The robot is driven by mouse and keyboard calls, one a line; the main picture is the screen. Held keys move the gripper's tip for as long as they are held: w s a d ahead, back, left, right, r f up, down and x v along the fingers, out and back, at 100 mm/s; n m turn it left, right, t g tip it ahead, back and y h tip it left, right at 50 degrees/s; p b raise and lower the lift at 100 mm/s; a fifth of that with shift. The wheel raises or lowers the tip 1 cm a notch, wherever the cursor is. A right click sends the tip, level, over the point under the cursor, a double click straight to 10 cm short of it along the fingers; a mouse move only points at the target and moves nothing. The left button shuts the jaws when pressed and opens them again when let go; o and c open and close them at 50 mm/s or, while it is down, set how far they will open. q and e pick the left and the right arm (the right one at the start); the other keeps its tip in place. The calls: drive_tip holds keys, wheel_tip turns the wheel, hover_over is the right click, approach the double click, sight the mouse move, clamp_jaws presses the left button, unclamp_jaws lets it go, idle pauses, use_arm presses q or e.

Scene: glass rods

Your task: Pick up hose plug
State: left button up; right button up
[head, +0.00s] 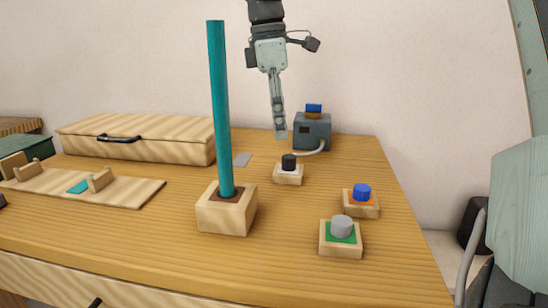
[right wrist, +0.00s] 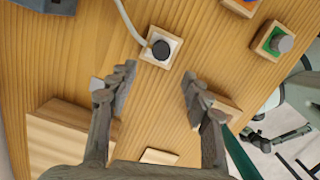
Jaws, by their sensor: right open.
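The hose plug (head: 289,161) is a black cylinder at the end of a pale hose. It stands upright on a small wooden block with a white top (head: 288,174), towards the back right of the table. It also shows in the right wrist view (right wrist: 161,50), just beyond the fingertips. My right gripper (head: 281,134) points down above and behind the plug in the head view. In the right wrist view my right gripper (right wrist: 157,77) is open, with nothing between its fingers. My left gripper is not in view.
A tall teal rod (head: 220,110) stands in a wooden block (head: 226,215) left of the plug. A grey box (head: 313,133) joins the hose behind. Blocks with a blue cylinder (head: 361,191) and a grey cylinder (head: 342,226) stand front right. A wooden case (head: 140,139) lies left.

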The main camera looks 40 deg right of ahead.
sight(288, 156)
drive_tip(key=f, duration=0.2)
drive_tip(key=s+d+f, duration=0.1)
drive_tip(key=f, duration=0.3)
drive_tip(key=shift+s+d+f+p, duration=0.15)
drive_tip(key=shift+d+f+p, duration=0.05)
drive_tip(key=shift+d+p, duration=0.1)
drive_tip(key=shift+f, duration=0.2)
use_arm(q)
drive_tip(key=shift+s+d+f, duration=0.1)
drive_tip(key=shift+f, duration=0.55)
use_arm(e)
drive_tip(key=shift+c, duration=0.4)
clamp_jaws()
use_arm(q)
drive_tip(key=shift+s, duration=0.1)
